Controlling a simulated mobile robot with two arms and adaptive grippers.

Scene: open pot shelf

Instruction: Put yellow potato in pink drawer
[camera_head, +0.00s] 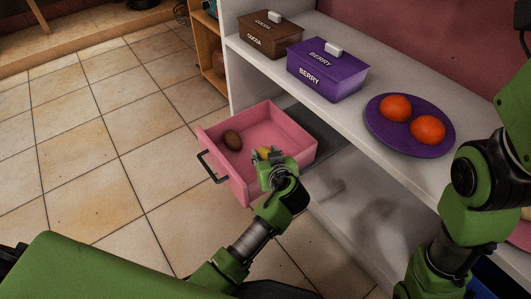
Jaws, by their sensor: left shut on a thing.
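The pink drawer (210,156) is pulled out from the white shelf, with a black handle at its front left. A brown potato (233,140) lies inside it. My left gripper (264,156) is over the right part of the drawer, shut on a yellow potato (262,151). The potato shows only partly between the fingers. I cannot tell whether it touches the drawer floor. My right arm stands at the right edge of the view, and its gripper does not show.
On the white shelf (350,131) stand a brown cocoa box (270,36), a purple berry box (325,72) and a purple plate (384,130) with two orange fruits (412,117). Tiled floor (100,140) is clear left of the drawer.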

